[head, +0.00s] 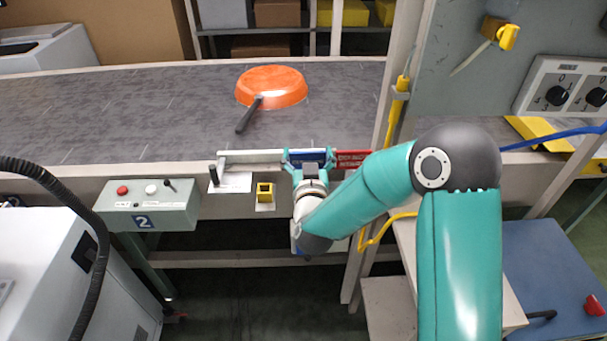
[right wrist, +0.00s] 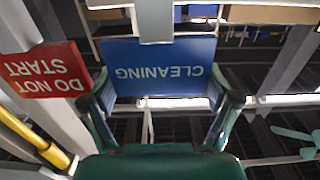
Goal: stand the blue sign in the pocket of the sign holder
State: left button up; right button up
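The blue sign (head: 308,156) is at the conveyor's front edge. In the right wrist view the blue sign (right wrist: 160,72) faces the camera with its word CLEANING upside down. My right gripper (head: 308,160) spans the sign's width, one finger at each side edge, and appears shut on it. The fingers also show in the right wrist view (right wrist: 166,85). A pale rail-like holder (head: 250,157) runs along the front edge beside the sign. A grey strip (right wrist: 155,22) slightly overlaps the sign's far edge; how deep the sign sits there is unclear.
A red DO NOT START sign (head: 352,158) is just right of the blue one. An orange pan (head: 272,86) lies on the conveyor (head: 160,100). A post (head: 396,95) rises at right.

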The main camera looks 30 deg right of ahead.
jog(key=c, duration=0.7)
jog(key=shift+r, duration=0.15)
jog(key=shift+c, duration=0.2)
